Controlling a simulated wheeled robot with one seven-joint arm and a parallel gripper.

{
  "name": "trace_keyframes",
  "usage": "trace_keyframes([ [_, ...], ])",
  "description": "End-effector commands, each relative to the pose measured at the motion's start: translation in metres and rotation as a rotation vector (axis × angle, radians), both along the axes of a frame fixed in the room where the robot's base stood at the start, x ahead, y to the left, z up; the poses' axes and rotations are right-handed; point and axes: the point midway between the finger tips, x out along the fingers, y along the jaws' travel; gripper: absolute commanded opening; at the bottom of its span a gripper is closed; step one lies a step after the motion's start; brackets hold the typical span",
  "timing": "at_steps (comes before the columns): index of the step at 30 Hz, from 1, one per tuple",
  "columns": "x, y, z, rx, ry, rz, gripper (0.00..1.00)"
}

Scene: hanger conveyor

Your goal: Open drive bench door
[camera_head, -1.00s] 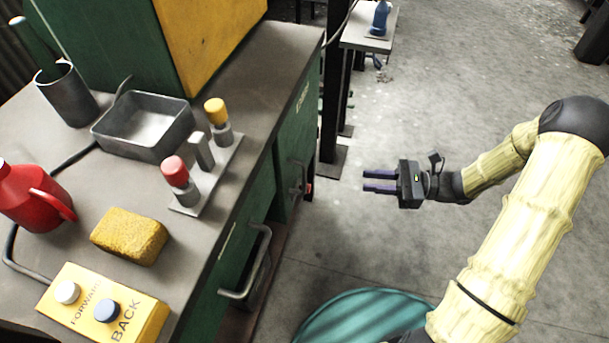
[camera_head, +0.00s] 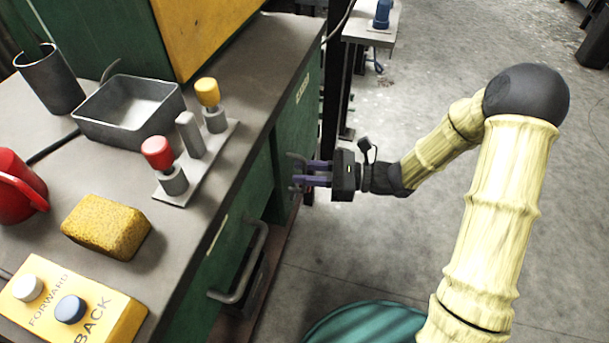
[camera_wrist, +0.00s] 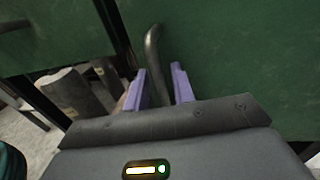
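The green door panel (camera_head: 297,115) on the bench front stands upright beside the far bench end; it looks shut. In the wrist view the green panel (camera_wrist: 235,60) fills the right side, with a dark curved bar handle (camera_wrist: 153,45) standing out from it. My gripper (camera_head: 303,174) is level with this handle and points left at the panel. In the wrist view my gripper (camera_wrist: 160,82) is open, its two purple fingers apart with the handle between them. I cannot tell whether either finger touches the handle. In the head view the fingers partly hide the handle.
A second bar handle (camera_head: 240,270) sits on the nearer bench front. The bench top (camera_head: 225,165) carries a red and yellow knob block (camera_head: 190,150), a tray, a sponge and a FORWARD/BACK button box (camera_head: 75,308). Bare floor (camera_head: 330,260) lies to the right.

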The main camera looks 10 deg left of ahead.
Motion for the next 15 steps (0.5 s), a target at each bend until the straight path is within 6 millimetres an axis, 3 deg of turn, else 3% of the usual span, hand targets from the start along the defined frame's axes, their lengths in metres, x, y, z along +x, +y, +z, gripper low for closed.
trace_keyframes([
  [10, -0.0009, 0.0065, 0.0004, -0.001, 0.0, 0.0, 0.25],
  [11, -0.0009, 0.0064, 0.0004, -0.001, 0.0, 0.0, 0.23],
  [15, -0.0008, 0.0062, 0.0003, -0.001, 0.0, -0.001, 0.0],
])
